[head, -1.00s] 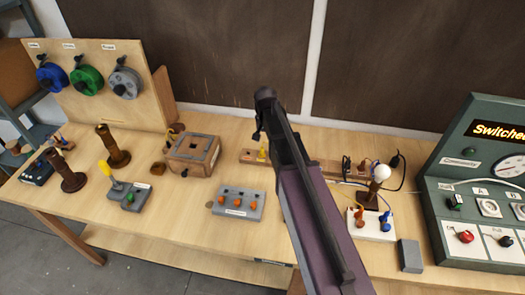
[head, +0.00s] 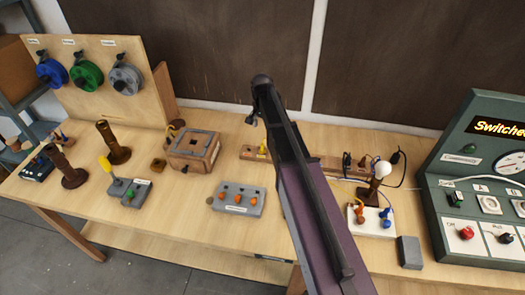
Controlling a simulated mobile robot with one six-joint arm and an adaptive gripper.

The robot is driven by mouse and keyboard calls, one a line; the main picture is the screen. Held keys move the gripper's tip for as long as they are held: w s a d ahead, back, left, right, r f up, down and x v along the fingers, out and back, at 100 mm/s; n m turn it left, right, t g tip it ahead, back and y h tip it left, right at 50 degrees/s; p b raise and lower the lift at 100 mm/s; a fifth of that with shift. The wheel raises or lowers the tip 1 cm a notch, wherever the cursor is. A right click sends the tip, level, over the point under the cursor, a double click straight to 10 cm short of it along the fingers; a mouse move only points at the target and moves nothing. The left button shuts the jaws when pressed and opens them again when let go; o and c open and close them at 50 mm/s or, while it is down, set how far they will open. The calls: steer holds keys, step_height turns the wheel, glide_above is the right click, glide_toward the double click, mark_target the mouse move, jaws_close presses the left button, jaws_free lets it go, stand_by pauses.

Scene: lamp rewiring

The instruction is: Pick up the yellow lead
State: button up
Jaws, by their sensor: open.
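A small yellow piece (head: 262,149), which looks like the yellow lead's plug, stands on a low wooden block (head: 249,153) in the middle of the bench. The rest of any lead there is hidden or too small to make out. My arm crosses the picture from the lower right, just right of the yellow piece. My gripper (head: 250,120) shows only as a small dark part at the far end of the arm, behind and above the yellow piece in the picture. It is open and nothing shows in it; most of it is hidden by the arm.
A lamp with a white bulb (head: 382,168) and a white terminal block (head: 371,226) stand right of my arm. A grey block with orange knobs (head: 239,200) and a wooden box (head: 194,151) lie left. A green panel (head: 453,225) stands far right.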

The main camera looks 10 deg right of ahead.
mark_target(262, 144)
steer(key=shift+f+b, duration=3.5)
steer(key=shift+f, duration=0.3)
steer(key=shift+f, duration=0.1)
steer(key=shift+f+b, duration=2.5)
steer(key=shift+b, duration=0.15)
jaws_close()
